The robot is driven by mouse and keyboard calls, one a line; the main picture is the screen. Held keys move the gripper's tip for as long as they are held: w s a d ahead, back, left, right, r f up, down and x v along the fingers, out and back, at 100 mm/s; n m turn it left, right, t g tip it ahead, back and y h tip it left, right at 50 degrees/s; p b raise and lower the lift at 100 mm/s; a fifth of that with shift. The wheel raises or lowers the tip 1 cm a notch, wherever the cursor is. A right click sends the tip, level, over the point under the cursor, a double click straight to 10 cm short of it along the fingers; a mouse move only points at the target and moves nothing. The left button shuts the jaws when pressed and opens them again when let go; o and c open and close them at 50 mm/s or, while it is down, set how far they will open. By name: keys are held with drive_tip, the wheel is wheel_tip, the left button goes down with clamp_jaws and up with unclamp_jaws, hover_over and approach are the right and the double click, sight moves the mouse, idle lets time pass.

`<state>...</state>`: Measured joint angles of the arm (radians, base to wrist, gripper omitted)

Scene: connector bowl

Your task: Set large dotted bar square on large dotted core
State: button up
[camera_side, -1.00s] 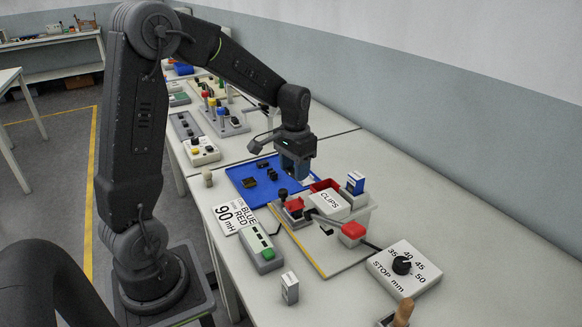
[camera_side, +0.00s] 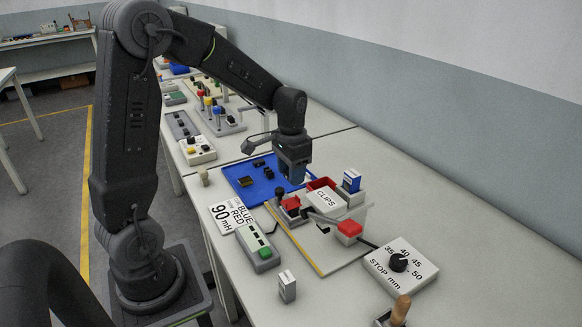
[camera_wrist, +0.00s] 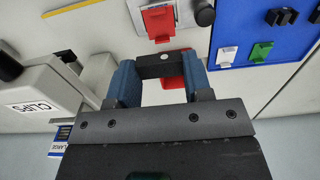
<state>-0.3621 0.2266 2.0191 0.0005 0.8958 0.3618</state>
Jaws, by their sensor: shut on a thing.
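My gripper (camera_side: 293,180) hangs over the near right part of the blue tray, just behind the fixture with a red block. In the wrist view my gripper (camera_wrist: 163,72) is shut on a black bar, the large dotted bar (camera_wrist: 150,60), with a pale dot on its face. The bar spans between the two blue fingertips. The fixture with its red block (camera_wrist: 158,22) and black knob lies just beyond the bar. The side view also shows the red block (camera_side: 291,203). I cannot tell which piece is the large dotted core.
The blue tray (camera_side: 239,172) holds small dark pieces; the wrist view shows green (camera_wrist: 261,51) and white (camera_wrist: 227,56) pieces there. The CLIPS box (camera_side: 326,201), a red bin (camera_side: 322,184) and the STOP mm box (camera_side: 400,270) stand close by. Bare table lies toward the wall.

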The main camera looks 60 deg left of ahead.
sight(291, 203)
drive_tip(key=shift+f, duration=3.65)
drive_tip(key=o, duration=1)
wheel_tip(291, 203, up, 14)
drive_tip(key=shift+f, duration=0.25)
drive_tip(key=s+d+r+t, duration=0.2)
drive_tip(key=s+d, duration=0.4)
drive_tip(key=s, duration=0.2)
drive_tip(key=s+d+r+t, duration=0.3)
drive_tip(key=s+d, duration=0.4)
drive_tip(key=shift+s+d+r+t, duration=0.2)
drive_tip(key=shift+s+t, duration=0.1)
drive_tip(key=shift+s, duration=0.05)
